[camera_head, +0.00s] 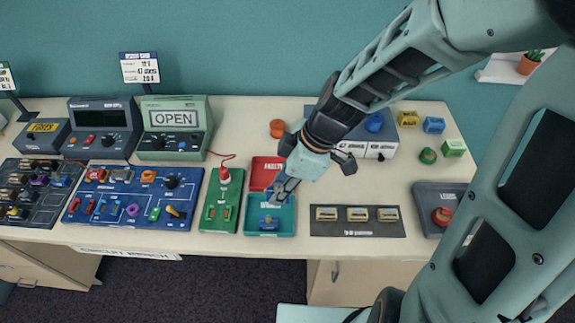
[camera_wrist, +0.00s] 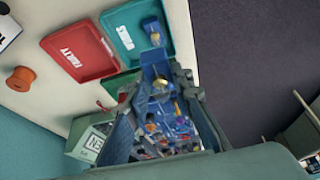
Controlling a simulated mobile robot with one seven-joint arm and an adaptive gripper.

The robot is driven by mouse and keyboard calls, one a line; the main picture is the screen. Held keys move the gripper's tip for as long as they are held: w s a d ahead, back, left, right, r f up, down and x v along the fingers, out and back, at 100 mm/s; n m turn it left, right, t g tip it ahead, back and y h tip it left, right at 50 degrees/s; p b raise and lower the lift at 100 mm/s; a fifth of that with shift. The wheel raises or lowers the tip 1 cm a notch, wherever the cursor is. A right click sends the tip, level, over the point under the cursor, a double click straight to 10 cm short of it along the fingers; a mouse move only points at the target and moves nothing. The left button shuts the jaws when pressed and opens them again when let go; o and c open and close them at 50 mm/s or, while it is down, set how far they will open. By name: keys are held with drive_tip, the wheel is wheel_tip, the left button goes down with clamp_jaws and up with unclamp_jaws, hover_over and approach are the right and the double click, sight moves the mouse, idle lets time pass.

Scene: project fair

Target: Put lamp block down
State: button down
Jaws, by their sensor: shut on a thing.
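My gripper (camera_head: 287,187) is shut on a blue lamp block (camera_wrist: 155,68), which shows between the fingers in the wrist view. The gripper reaches down over the upper part of a teal tray (camera_head: 290,230) on the bench. In the head view the held block is mostly hidden by the fingers. The teal tray (camera_wrist: 127,52) holds another blue block (camera_head: 268,222) with a yellowish part, seen also in the wrist view (camera_wrist: 152,30). I cannot tell if the held block touches anything.
A red tray (camera_head: 263,172) labelled "FAULTY" adjoins the teal one. A green board (camera_head: 222,200) with a red knob stands left of the trays. A dark mat (camera_head: 357,229) with several blocks lies to the right. An orange spool (camera_head: 277,128) is behind.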

drive_tip(key=shift+w+a, duration=0.15)
drive_tip(key=shift+w, duration=0.2)
drive_tip(key=w+a+f+b, duration=0.1)
drive_tip(key=w+f+b, duration=0.1)
drive_tip(key=w, duration=0.2)
drive_tip(key=w+a+f+b, duration=0.1)
drive_tip(key=w+f+b, duration=0.1)
drive_tip(key=w+f, duration=0.1)
drive_tip(key=w+a+f+b, duration=0.1)
drive_tip(key=w+f, duration=0.2)
drive_tip(key=w, duration=0.1)
drive_tip(key=shift+w+f+b, duration=0.2)
drive_tip(key=shift+w+b, duration=0.15)
drive_tip(key=shift+b, duration=0.05)
drive_tip(key=shift+w+f, duration=0.15)
drive_tip(key=shift+w, duration=0.1)
drive_tip(key=shift+w+a+f, duration=0.15)
drive_tip(key=shift+w+f, duration=0.1)
drive_tip(key=shift+f, duration=0.2)
drive_tip(key=f+b, duration=0.1)
drive_tip(key=f, duration=0.2)
drive_tip(key=shift+w+f, duration=0.1)
drive_tip(key=shift+w, duration=0.1)
drive_tip(key=shift+b, duration=0.3)
